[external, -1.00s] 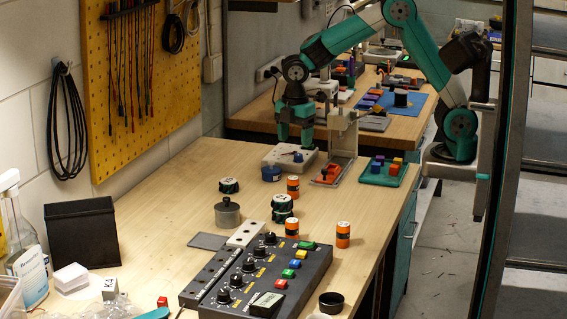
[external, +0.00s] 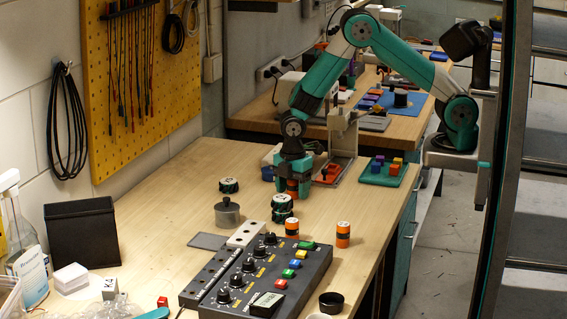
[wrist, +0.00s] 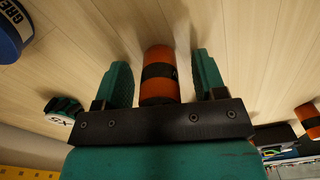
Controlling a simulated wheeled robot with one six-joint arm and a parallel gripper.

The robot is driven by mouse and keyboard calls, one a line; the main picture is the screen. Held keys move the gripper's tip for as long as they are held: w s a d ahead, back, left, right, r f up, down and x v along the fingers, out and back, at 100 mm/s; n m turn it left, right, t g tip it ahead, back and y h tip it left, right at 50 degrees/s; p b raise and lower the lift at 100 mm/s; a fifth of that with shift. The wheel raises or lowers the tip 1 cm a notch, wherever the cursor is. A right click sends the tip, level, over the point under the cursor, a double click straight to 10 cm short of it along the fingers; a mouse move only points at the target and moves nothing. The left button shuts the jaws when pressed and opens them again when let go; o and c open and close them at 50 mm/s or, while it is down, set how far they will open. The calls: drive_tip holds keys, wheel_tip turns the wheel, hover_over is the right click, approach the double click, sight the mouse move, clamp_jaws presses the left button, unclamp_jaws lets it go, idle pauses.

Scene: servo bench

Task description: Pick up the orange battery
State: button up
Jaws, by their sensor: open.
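An orange battery (wrist: 160,92) with a dark band stands on the wooden bench. In the wrist view it sits between the two green fingers of my gripper (wrist: 164,72), with a small gap on each side. In the external view my gripper (external: 292,190) points down over this battery (external: 292,184) and hides part of it. The jaws are open. Two more orange batteries with dark bands stand nearer the camera, one (external: 292,227) by the control box and one (external: 343,235) to its right.
Dark green-marked round parts (external: 282,207) and a grey metal cylinder (external: 227,214) stand close in front. A control box (external: 285,268) fills the bench front. A green tray with coloured blocks (external: 382,178) is to the right.

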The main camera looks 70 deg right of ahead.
drive_tip(key=shift+f, duration=0.15)
drive_tip(key=shift+c, duration=0.4)
drive_tip(key=c, duration=1)
drive_tip(key=shift+o, duration=0.2)
